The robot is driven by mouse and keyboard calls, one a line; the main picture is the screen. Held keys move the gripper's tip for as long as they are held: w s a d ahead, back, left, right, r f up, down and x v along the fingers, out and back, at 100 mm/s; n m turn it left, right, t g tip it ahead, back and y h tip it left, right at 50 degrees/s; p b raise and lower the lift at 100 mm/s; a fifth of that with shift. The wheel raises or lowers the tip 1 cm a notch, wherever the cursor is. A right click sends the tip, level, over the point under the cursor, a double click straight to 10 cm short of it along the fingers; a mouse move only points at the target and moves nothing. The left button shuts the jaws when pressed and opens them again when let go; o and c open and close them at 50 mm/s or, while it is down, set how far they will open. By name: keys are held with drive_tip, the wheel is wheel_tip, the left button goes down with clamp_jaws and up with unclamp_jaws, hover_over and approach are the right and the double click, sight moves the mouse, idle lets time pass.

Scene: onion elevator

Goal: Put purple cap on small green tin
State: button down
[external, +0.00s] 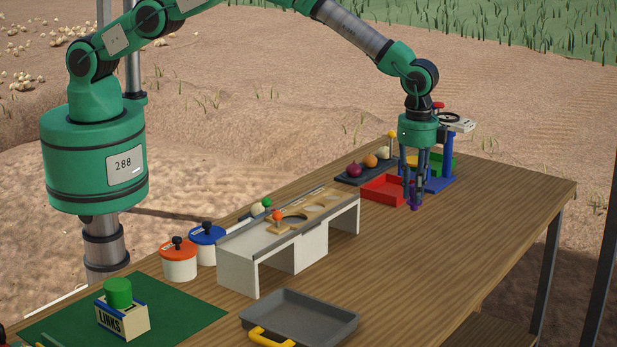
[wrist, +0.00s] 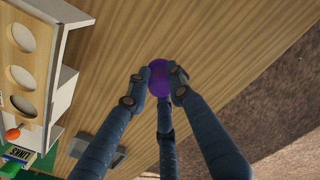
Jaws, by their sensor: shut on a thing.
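My gripper (external: 416,203) is at the far part of the table, just right of the red tray. Its three dark fingers are shut on a purple cap (wrist: 158,78), held at the fingertips in the wrist view. The cap shows only as a small purple spot in the external view (external: 415,207), and its height above the table is hard to tell. A green cylinder (external: 118,291), which looks like the small green tin, stands upright on a box labelled LINKS (external: 124,318) at the front left, far from my gripper.
A white bench with round holes (external: 300,245) stands mid-table. Jars with orange (external: 179,258) and blue (external: 207,240) lids are left of it. A grey pan (external: 300,318) lies in front. A red tray (external: 385,190) and a blue stand (external: 441,180) are near my gripper. The right side is bare.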

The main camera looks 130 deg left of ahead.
idle(0.3)
drive_tip(key=s+d+r+m, duration=0.2)
drive_tip(key=s+d, duration=0.2)
drive_tip(key=d, duration=0.9)
drive_tip(key=s+d+r+m+b, duration=0.1)
drive_tip(key=s+d, duration=0.3)
drive_tip(key=d, duration=0.9)
drive_tip(key=s+d+r+m, duration=0.2)
drive_tip(key=s+d, duration=0.1)
drive_tip(key=d, duration=1)
drive_tip(key=s+d+m, duration=0.3)
drive_tip(key=s+d, duration=0.8)
drive_tip(key=s, duration=0.4)
drive_tip(key=s+d+r+m, duration=0.1)
drive_tip(key=s+d+m, duration=0.1)
drive_tip(key=s+d, duration=1)
drive_tip(key=s+b, duration=0.1)
drive_tip(key=s, duration=0.3)
drive_tip(key=shift+d+r+m, duration=0.2)
drive_tip(key=shift+r+m, duration=0.1)
drive_tip(key=shift+m, duration=0.1)
hover_over(116, 284)
drive_tip(key=shift+f, duration=0.7)
drive_tip(key=shift+f+b, duration=0.1)
drive_tip(key=shift+b, duration=0.2)
drive_tip(key=shift+f, duration=1.7)
